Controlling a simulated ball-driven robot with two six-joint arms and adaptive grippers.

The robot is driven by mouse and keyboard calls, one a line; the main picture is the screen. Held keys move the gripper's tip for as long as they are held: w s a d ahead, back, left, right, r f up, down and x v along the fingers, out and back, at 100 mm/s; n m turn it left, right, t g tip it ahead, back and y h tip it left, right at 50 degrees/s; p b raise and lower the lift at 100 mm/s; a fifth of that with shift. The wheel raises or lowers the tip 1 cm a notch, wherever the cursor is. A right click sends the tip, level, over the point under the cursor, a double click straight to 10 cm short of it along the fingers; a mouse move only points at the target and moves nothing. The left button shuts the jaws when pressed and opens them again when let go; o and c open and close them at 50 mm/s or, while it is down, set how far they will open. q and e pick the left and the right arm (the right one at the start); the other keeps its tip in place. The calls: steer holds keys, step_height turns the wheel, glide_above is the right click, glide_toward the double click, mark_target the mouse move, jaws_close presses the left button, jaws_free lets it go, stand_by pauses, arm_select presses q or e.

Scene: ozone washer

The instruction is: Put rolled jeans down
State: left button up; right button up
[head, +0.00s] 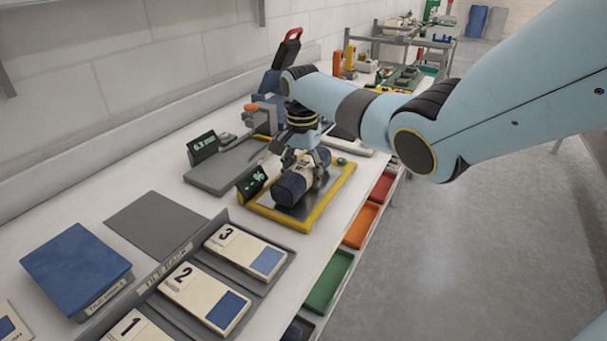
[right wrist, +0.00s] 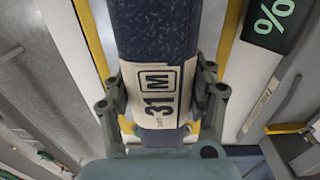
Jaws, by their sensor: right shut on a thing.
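The rolled jeans (head: 291,190), a dark blue roll with a pale band, lie lengthwise over a metal plate with a yellow rim (head: 334,196). My right gripper (head: 303,172) reaches down from above and is shut around the roll's middle. In the right wrist view the jeans (right wrist: 152,32) show a white label reading "31 M", with the fingers of my right gripper (right wrist: 160,105) on both sides of it. I cannot tell whether the roll touches the plate. My left gripper is not in view.
A small display (head: 251,183) stands at the plate's left corner; its percent sign shows in the right wrist view (right wrist: 270,18). A grey scale plate (head: 222,172) lies behind. Numbered tile holders (head: 205,297), a grey mat (head: 157,222) and a blue box (head: 75,262) are in front.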

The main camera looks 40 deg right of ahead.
mark_target(303, 164)
steer(key=shift+f, duration=0.1)
steer(key=o, duration=1.5)
steer(key=shift+f, duration=0.1)
step_height(303, 164, up, 12)
steer(key=shift+w+r, duration=0.1)
steer(key=shift+r, duration=0.1)
steer(key=shift+f, duration=0.1)
